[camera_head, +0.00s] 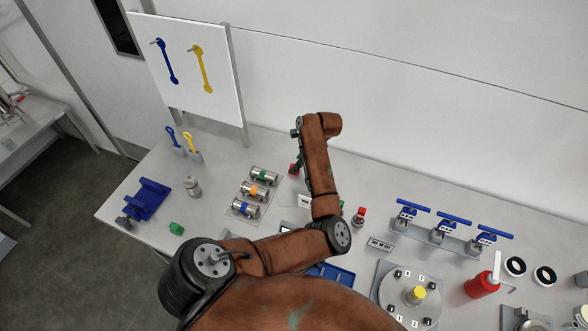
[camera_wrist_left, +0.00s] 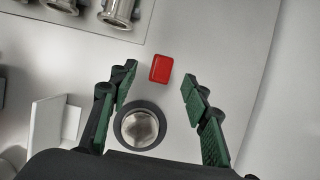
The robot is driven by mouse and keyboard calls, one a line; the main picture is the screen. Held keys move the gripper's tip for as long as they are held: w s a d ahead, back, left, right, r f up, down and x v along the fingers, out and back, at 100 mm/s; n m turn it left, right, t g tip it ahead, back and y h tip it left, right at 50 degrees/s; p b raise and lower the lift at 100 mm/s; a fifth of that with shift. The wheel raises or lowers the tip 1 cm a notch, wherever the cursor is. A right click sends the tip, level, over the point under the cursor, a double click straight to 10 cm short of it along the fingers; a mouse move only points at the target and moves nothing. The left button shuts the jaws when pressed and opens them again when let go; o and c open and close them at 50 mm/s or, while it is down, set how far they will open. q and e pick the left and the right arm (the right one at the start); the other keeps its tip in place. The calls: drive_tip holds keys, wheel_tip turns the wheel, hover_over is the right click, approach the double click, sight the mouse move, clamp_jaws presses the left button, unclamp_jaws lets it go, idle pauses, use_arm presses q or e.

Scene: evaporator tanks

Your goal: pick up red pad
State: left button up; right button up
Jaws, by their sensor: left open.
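The red pad (camera_wrist_left: 160,69) is a small rounded square lying flat on the grey table. In the wrist view it sits between the tips of my left gripper (camera_wrist_left: 158,80), whose two green-padded fingers are spread apart and do not touch it. In the head view a red patch that looks like the pad (camera_head: 294,169) shows just left of my brown left arm, near the back of the table. The gripper is mostly hidden behind the arm there. My right gripper is not in view.
A round metallic thing in a dark ring (camera_wrist_left: 140,127) lies near the fingers. A small red-topped item (camera_head: 360,214) and blue-handled valves (camera_head: 446,226) are to the right.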

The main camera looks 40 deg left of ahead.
use_arm(q)
drive_tip(key=p+x, duration=0.1)
drive_tip(key=x, duration=0.4)
drive_tip(key=shift+w+a, duration=0.15)
drive_tip(key=shift+c, duration=0.2)
clamp_jaws()
